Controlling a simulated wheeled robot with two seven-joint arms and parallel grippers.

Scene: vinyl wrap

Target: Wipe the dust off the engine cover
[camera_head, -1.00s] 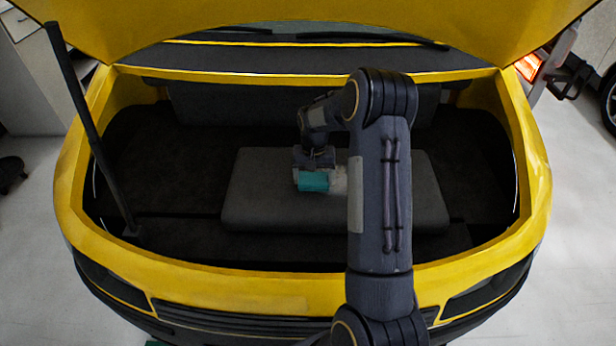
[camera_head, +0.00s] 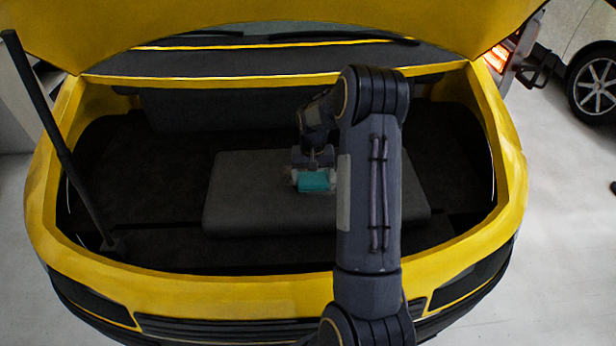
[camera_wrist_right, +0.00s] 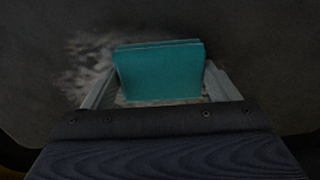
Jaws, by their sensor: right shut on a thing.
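The engine cover (camera_head: 240,200) is a flat dark grey slab in the open front bay of a yellow car. My right gripper (camera_head: 314,174) is over the middle of the cover, shut on a teal block-shaped wiper (camera_head: 314,181). In the right wrist view the wiper (camera_wrist_right: 160,72) sits between the two fingers at the cover's surface; whether it touches cannot be told. A pale dust patch (camera_wrist_right: 88,68) shows left of the wiper there, with more between the fingers. My right arm hides part of the cover in the head view. My left gripper is out of view.
The yellow front rim (camera_head: 200,284) of the bay runs beneath my right arm. A dark prop rod (camera_head: 58,140) stands at the left, and the raised hood (camera_head: 280,12) hangs above. Another car (camera_head: 590,80) is at the far right.

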